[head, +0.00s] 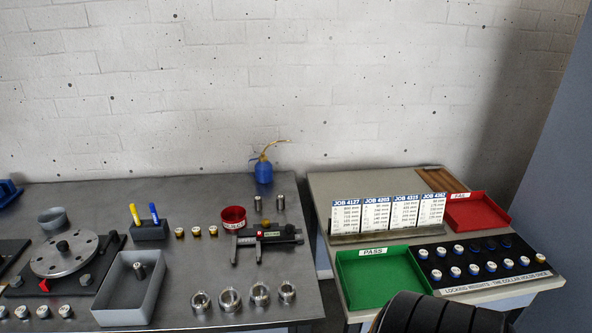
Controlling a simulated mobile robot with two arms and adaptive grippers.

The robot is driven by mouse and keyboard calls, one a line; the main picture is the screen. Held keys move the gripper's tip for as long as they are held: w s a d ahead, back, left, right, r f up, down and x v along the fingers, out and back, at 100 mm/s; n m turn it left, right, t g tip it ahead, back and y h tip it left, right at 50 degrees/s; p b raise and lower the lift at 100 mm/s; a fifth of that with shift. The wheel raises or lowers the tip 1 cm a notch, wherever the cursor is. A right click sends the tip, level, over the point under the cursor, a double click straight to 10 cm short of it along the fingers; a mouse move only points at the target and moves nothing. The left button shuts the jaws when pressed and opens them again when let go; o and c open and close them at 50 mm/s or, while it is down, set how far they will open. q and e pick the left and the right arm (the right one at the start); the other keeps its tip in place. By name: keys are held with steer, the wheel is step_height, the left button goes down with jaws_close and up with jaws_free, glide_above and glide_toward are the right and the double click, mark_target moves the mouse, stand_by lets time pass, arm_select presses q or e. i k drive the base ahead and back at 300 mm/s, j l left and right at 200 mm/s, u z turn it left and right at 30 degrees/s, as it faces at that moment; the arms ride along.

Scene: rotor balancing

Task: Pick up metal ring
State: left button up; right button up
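Several metal rings stand in a row near the front edge of the grey workbench: a leftmost ring (200,302), a second ring (230,298), a third ring (260,293) and a rightmost ring (287,290). They are silvery, thick-walled and apart from each other, each with a small bump on its rim. A round metal rotor disc (64,254) with holes sits at the left on a dark base.
A grey bin (112,300) holding a metal cylinder stands left of the rings. A dark caliper-like tool (268,237) and red cup (233,215) lie behind them. On the right table are a green PASS tray (345,283), a red FAIL tray (487,224), job cards (377,214) and weights.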

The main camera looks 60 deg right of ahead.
mark_target(287, 290)
steer(key=k+l, duration=0.2)
steer(key=l, duration=0.15)
steer(key=k+l, duration=0.4)
steer(key=l, duration=0.25)
steer(key=k+l+z, duration=0.1)
steer(key=l, duration=0.25)
steer(key=k+l, duration=0.3)
